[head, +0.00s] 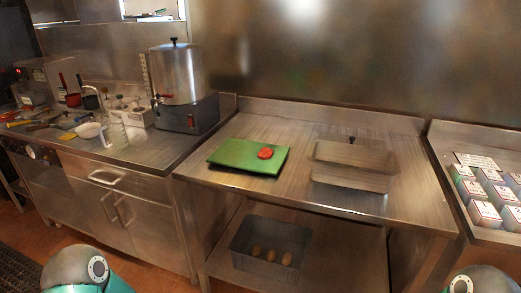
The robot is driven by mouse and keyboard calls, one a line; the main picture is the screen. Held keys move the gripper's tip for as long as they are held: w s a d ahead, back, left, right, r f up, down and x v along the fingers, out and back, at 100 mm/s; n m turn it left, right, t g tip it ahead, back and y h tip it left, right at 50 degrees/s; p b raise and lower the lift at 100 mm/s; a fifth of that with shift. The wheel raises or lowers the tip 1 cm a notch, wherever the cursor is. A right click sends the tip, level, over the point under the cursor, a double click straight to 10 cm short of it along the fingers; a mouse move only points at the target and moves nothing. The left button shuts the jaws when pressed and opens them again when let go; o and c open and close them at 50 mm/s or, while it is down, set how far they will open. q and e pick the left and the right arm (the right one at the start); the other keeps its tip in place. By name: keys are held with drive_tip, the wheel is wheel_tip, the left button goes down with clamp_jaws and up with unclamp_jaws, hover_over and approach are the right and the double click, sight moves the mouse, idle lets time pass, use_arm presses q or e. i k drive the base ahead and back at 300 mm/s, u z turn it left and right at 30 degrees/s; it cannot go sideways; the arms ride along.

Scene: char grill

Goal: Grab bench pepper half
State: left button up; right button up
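A red pepper half (265,153) lies on a green cutting board (232,157) on the steel bench in the head view. It sits toward the right part of the board. Parts of my two arms show at the bottom left and bottom right edges, well short of the bench. Neither gripper is in view.
A lidded steel pan (353,179) stands right of the board on the bench (270,193). A crate (235,263) with 3 potato-like items sits on the shelf below. A steel urn (177,75) stands on the left counter. Several small boxes (478,190) stand far right.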

sight(265, 153)
drive_tip(key=u, duration=0.15)
drive_tip(key=i, duration=1)
drive_tip(key=z, duration=0.05)
